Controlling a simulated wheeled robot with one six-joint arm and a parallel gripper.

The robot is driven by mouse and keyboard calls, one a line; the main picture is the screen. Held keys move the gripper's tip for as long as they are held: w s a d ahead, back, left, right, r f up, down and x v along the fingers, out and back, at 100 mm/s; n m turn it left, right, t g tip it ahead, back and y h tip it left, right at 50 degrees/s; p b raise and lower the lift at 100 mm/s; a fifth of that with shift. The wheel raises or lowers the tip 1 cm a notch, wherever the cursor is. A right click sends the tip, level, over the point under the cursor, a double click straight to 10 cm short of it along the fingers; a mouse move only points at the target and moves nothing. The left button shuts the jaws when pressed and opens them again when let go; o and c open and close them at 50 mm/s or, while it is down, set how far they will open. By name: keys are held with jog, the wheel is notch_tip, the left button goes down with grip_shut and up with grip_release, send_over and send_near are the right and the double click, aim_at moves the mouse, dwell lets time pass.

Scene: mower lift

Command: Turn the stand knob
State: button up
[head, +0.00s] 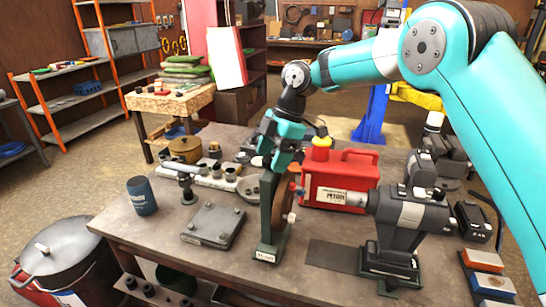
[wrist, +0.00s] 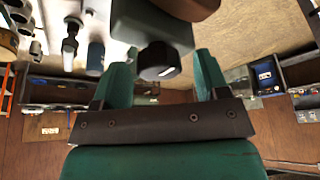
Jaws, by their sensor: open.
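The stand (head: 269,215) is a dark green upright post on a labelled base, standing on the workbench with a brown disc (head: 285,200) at its side. My gripper (head: 273,160) is at the top of this post, reaching down from above. In the wrist view the black stand knob (wrist: 158,60), with a small pale mark, sticks out of a grey-green block (wrist: 150,22). The knob lies between my two green fingers, which are apart with a gap on each side. I cannot tell how deep the knob sits between them. The knob is hidden in the head view.
A red fuel can (head: 340,182) stands close to the right of the post. A grey bench machine (head: 405,215) is at the front right. A flat metal plate (head: 213,225) and a blue can (head: 142,195) are to the left. The workbench (head: 150,240) has bare room at its front left.

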jog(key=c, duration=0.9)
jog(key=shift+f, duration=0.1)
jog(key=m+b, duration=0.1)
jog(key=b, duration=0.1)
jog(key=m+t+b, duration=0.1)
jog(key=m+b, duration=0.1)
jog(key=shift+s+f+m, duration=0.1)
jog(key=shift+f+m, duration=0.05)
jog(key=shift+m, duration=0.15)
jog(key=m+t+b, duration=0.2)
jog(key=m+b, duration=0.1)
jog(key=m, duration=0.1)
jog(key=shift+s+m, duration=0.1)
jog(key=shift+m, duration=0.2)
jog(key=m, duration=0.2)
jog(key=m+t+b, duration=0.1)
jog(key=m, duration=0.1)
jog(key=shift+a+m+t+h, duration=0.1)
jog(key=shift+m+t+h, duration=0.2)
jog(key=m, duration=0.2)
jog(key=m+t+h, duration=0.1)
jog(key=m, duration=0.1)
jog(key=shift+r+m+h+b, duration=0.2)
jog(key=shift+m+h+b, duration=0.1)
jog(key=shift+m+b, duration=0.1)
